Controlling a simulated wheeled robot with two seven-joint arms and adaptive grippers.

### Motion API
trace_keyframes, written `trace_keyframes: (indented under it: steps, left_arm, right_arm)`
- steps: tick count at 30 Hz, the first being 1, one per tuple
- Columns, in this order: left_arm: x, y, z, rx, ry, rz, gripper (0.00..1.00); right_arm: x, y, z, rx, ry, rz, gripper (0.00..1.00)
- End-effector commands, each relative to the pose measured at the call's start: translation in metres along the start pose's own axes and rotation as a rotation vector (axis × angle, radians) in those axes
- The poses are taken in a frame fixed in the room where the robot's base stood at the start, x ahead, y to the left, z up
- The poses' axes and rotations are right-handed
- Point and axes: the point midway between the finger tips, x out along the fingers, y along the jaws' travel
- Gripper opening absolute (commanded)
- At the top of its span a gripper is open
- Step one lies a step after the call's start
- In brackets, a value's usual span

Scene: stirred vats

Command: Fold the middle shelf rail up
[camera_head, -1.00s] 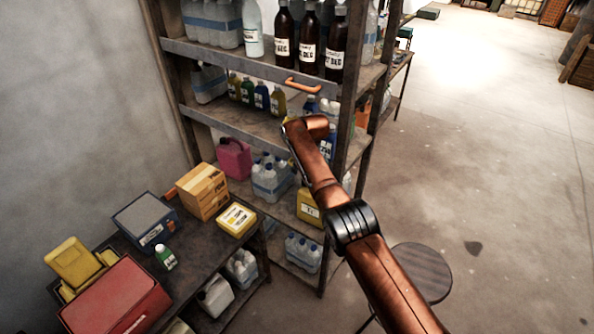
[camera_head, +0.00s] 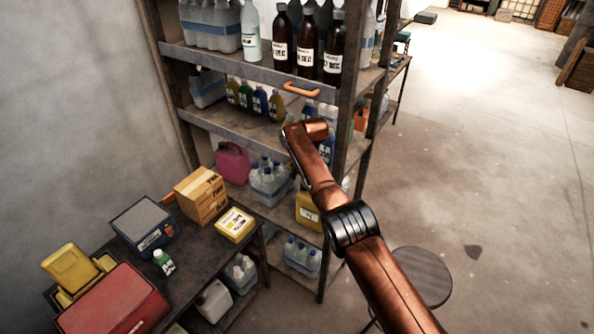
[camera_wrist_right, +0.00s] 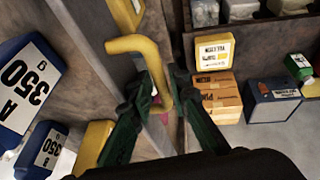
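The shelf rack's middle rail (camera_head: 235,134) is a grey board along the front edge of the middle shelf; my arm covers its right end. In the right wrist view, a grey rail (camera_wrist_right: 130,75) carries a bent yellow-orange handle (camera_wrist_right: 140,45). My right gripper (camera_wrist_right: 156,80) has its two dark green fingers apart, one on each side of the handle's lower part. I cannot tell whether they touch it. In the head view, my copper right arm reaches to the rack and the fingers are hidden. My left gripper is not in view.
An orange handle (camera_head: 302,89) sits on the rail above. Brown bottles (camera_head: 306,55) stand on the upper shelf; small bottles (camera_head: 252,98) stand behind the middle rail. A low table (camera_head: 120,252) with boxes is at left, a round stool (camera_head: 422,275) at right. Floor further right is clear.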

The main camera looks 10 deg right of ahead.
Motion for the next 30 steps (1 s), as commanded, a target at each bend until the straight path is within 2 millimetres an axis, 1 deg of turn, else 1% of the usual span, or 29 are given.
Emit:
trace_keyframes:
  steps: [5,8,11,13,21,24,27,30]
  left_arm:
    - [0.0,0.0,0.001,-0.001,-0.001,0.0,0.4]
    - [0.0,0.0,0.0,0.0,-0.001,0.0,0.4]
    - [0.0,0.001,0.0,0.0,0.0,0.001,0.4]
    - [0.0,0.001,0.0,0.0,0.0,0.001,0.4]
    - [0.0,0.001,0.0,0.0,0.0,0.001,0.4]
    - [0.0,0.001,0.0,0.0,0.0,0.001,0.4]
    - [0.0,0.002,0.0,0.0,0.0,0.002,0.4]
    - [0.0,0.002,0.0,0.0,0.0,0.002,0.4]
  right_arm:
    - [-0.005,-0.003,-0.004,-0.008,0.005,-0.003,0.17]
    - [-0.014,-0.003,-0.007,-0.012,0.008,-0.003,0.17]
    - [-0.024,-0.002,-0.004,-0.005,0.008,-0.003,0.17]
    - [-0.033,0.0,0.0,0.004,0.005,-0.001,0.17]
    - [-0.087,0.001,0.0,0.001,0.003,0.003,0.17]
    - [-0.102,0.001,0.0,0.001,0.001,0.001,0.17]
    - [-0.112,0.001,0.001,0.001,0.0,0.0,0.17]
    - [-0.117,0.001,0.001,0.001,-0.001,0.0,0.17]
